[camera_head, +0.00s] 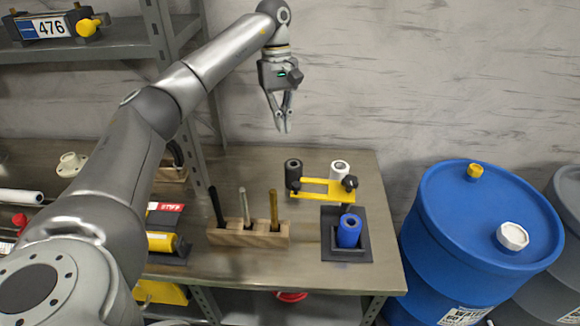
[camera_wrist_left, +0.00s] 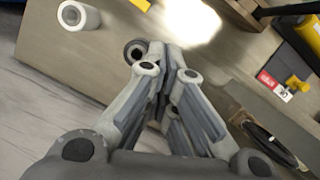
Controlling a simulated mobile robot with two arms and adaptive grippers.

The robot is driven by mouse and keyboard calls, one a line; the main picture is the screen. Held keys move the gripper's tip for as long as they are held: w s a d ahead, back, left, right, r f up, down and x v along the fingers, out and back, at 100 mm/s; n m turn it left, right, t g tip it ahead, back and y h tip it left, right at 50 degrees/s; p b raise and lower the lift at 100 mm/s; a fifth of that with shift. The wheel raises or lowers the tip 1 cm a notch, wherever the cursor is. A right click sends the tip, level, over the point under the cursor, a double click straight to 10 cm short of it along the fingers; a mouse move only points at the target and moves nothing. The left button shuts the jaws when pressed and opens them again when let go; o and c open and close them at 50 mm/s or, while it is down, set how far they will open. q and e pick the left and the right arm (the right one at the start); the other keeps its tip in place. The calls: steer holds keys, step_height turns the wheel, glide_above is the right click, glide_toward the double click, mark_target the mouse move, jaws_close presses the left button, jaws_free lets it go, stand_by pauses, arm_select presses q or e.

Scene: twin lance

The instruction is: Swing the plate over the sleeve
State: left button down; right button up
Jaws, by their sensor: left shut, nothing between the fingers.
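A yellow plate (camera_head: 318,189) with a black knob at its right end is held level above the bench, behind a dark square holder (camera_head: 330,217). A blue sleeve (camera_head: 349,232) stands upright in the holder's socket, its top uncovered, in front of the plate's right end. A dark cylinder (camera_head: 293,172) and a white cylinder (camera_head: 340,169) stand by the plate's back edge. They seem to show in the left wrist view too, dark (camera_wrist_left: 135,50) and white (camera_wrist_left: 78,15). My left gripper (camera_head: 284,129) is shut and empty, above and behind the plate. My right gripper is out of view.
A wooden block (camera_head: 247,238) with several upright rods stands on the bench left of the holder. A shelf post (camera_head: 189,110) rises further left. A blue drum (camera_head: 455,220) stands right of the bench. The bench's back right is clear.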

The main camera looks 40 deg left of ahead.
arm_select(q)
steer(key=s+d+f+p, duration=0.3)
steer(key=s+d+f, duration=0.1)
steer(key=f, duration=0.5)
steer(key=shift+d, duration=0.45)
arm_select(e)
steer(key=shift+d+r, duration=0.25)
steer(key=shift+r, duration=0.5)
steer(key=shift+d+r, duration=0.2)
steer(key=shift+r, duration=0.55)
arm_select(q)
steer(key=shift+w+f, duration=0.1)
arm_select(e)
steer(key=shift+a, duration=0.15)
arm_select(q)
steer(key=shift+s+d+n, duration=0.1)
steer(key=shift+s+n, duration=0.3)
steer(key=shift+n, duration=0.3)
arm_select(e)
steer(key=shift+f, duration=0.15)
